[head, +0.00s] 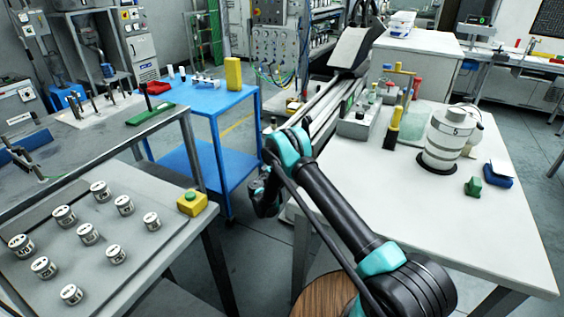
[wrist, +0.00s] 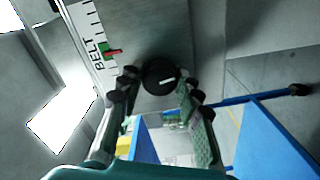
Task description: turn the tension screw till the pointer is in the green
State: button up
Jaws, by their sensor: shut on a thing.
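The tension screw (wrist: 160,76) is a round black knob with a white line across its face, on a grey panel in the wrist view. My gripper (wrist: 163,88) has one finger on each side of the knob and is shut on it. Above left of the knob is a white scale plate (wrist: 90,32) marked BELT, with black ticks. A red pointer (wrist: 113,51) lies at a small green band (wrist: 107,47) on the scale; whether it is fully inside the green is too small to tell. In the head view the screw and scale are hidden.
In the head view a blue cart (head: 208,96) stands beyond my arm. A white table (head: 470,235) with a stacked white roll (head: 445,140) is at the right. A grey bench with several labelled jars and a yellow button box (head: 192,203) is at the left.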

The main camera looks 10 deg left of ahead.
jog(key=shift+s, duration=0.1)
dwell(0.3)
jog(key=o, duration=1.1)
jog(key=shift+o, duration=0.2)
jog(key=v, duration=1.2)
